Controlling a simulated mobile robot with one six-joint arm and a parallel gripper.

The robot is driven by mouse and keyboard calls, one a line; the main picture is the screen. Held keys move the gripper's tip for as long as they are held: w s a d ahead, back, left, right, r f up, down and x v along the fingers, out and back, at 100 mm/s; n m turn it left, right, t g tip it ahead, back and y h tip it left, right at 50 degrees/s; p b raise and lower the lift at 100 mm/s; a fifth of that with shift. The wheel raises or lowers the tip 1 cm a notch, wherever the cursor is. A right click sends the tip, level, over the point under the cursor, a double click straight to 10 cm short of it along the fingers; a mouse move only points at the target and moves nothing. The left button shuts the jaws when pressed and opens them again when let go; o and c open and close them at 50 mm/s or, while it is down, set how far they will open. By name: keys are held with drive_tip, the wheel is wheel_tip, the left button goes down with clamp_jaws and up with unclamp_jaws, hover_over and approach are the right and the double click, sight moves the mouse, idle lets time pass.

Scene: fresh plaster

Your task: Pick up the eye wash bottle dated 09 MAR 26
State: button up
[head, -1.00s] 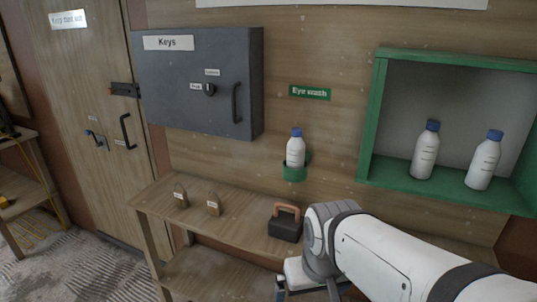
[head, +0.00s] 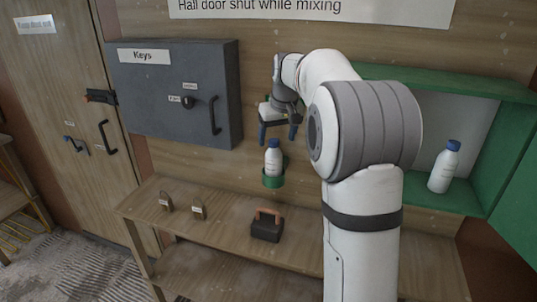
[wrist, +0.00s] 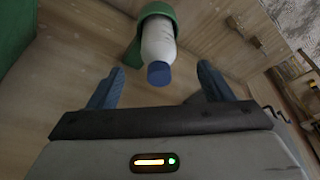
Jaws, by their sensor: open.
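A white bottle with a blue cap (head: 273,158) stands upright in a green ring holder (head: 273,182) on the wall. My gripper (head: 277,136) is open just above it, fingers pointing down on either side of the cap in the picture. In the wrist view the bottle (wrist: 158,42) leads away from its cap, which shows between the open fingertips (wrist: 160,72); I cannot tell whether they touch it. Another white bottle with a blue cap (head: 443,168) stands in the green wall box (head: 440,203). The dates on the labels are too small to read.
A wooden bench (head: 225,235) below holds two padlocks (head: 166,202) and a black box with an orange handle (head: 266,226). A grey key cabinet (head: 175,95) is on the wall to the left. My arm hides part of the green box.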

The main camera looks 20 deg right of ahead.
sight(273, 149)
drive_tip(key=shift+w+d+r, duration=0.2)
drive_tip(key=shift+w, duration=0.5)
drive_tip(key=shift+w+f, duration=0.1)
drive_tip(key=shift+w, duration=0.05)
drive_tip(key=p+x, duration=0.2)
drive_tip(key=x, duration=0.5)
drive_tip(key=shift+w+a+f, duration=0.1)
drive_tip(key=shift+a+f, duration=0.1)
drive_tip(key=shift+f, duration=0.05)
drive_tip(key=shift+c, duration=0.4)
drive_tip(key=c, duration=1.1)
